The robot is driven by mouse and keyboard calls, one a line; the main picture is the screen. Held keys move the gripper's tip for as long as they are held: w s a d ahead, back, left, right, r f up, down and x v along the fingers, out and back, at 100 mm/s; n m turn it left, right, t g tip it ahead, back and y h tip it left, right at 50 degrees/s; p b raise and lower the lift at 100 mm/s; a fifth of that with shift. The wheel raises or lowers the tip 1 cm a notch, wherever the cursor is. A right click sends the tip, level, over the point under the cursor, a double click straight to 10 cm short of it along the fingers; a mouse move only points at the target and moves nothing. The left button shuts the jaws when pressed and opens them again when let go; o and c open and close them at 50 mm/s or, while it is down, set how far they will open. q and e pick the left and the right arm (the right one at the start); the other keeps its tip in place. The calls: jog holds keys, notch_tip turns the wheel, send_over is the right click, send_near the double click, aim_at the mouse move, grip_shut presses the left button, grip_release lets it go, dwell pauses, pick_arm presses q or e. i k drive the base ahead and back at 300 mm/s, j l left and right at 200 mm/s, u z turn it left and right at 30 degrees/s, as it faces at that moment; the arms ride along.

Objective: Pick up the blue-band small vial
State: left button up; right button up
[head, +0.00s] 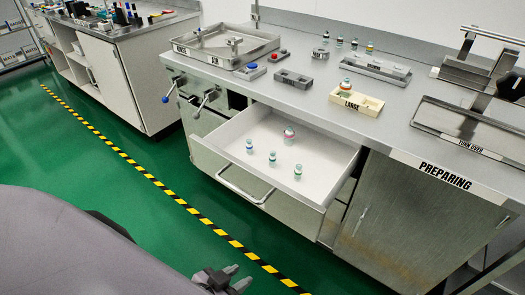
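An open white drawer (330,150) below the counter holds several vials standing upright. Three small ones stand in a slanting row: the left vial (249,146), the middle vial (272,159), whose band looks blue, and the right vial (297,173), whose band looks green. The bands are tiny, so their colours are hard to be sure of. A larger vial with a reddish band (289,135) stands behind them. My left gripper (241,276) is at the bottom edge, in front of and below the drawer, with its fingers apart and empty. My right gripper is not in view.
The drawer's handle (240,192) and front panel face me. On the counter stand a metal tray (200,52), a cream holder marked LARGE (372,104) with a vial, and a TURN OVER rack (470,120). The green floor (150,225) before the drawer is clear.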

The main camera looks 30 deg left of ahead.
aim_at(248, 145)
jog(key=u, duration=1)
